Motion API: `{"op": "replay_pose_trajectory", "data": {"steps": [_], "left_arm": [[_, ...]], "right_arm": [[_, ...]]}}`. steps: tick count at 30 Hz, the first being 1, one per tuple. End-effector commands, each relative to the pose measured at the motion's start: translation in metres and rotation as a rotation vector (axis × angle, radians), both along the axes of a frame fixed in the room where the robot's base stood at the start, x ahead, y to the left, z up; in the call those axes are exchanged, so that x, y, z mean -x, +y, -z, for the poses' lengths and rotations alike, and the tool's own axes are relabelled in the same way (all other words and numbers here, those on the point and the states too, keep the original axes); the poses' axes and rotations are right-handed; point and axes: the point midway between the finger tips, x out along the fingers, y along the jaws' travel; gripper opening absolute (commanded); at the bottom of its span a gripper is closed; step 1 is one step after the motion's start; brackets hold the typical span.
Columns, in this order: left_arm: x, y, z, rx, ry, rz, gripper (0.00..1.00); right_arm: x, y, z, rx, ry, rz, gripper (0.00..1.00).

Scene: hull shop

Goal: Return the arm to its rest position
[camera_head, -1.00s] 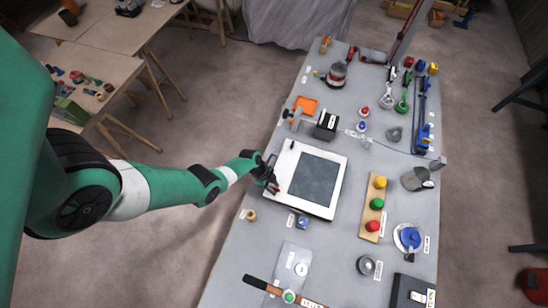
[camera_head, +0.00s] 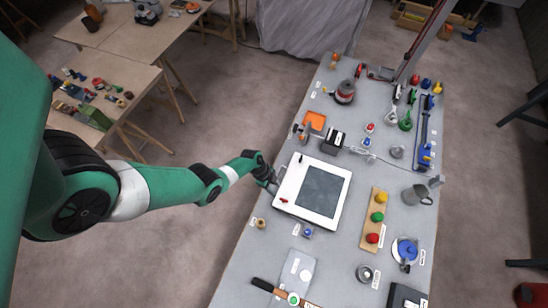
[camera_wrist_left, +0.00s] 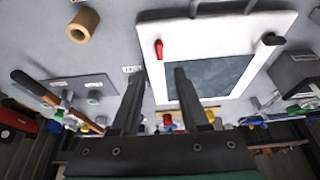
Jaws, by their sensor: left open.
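My left gripper (camera_head: 268,181) is at the left edge of a white framed panel (camera_head: 285,185) with a dark grey face, on the grey workbench. The panel has a small red handle (camera_head: 284,201) and a black handle (camera_head: 300,158). In the left wrist view my left gripper (camera_wrist_left: 157,76) has its two dark fingers apart with nothing between them. The red handle (camera_wrist_left: 159,48) shows just beyond the fingertips, apart from them. The black handle (camera_wrist_left: 273,40) is at the panel's other corner. My right gripper is not in view.
Wooden tables (camera_head: 122,83) stand at the upper left. Open floor lies left of the bench.

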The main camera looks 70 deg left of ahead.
Motion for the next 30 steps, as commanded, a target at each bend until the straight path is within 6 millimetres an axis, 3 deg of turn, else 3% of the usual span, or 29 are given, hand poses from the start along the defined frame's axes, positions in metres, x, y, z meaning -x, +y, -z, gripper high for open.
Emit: {"op": "replay_pose_trajectory", "data": {"steps": [1,3,22,23,26,29,30], "left_arm": [[0.0,-0.001,-0.011,0.001,0.0,0.004,0.45],[0.0,-0.001,-0.012,0.001,0.001,0.006,0.45],[-0.003,-0.005,-0.01,0.0,0.0,0.022,0.45],[-0.007,-0.008,-0.012,-0.003,-0.004,0.038,0.45],[-0.046,-0.017,-0.03,-0.037,-0.051,0.125,0.45],[-0.108,-0.017,-0.071,-0.115,-0.166,0.209,0.45],[-0.136,-0.017,-0.093,-0.155,-0.224,0.244,0.45]], "right_arm": [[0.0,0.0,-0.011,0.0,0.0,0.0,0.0],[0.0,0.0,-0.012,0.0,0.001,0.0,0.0],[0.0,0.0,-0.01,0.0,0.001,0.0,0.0],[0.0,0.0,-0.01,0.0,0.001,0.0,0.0],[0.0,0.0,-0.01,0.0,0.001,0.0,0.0],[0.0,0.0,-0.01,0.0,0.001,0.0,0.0],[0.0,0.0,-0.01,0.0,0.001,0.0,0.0]]}}
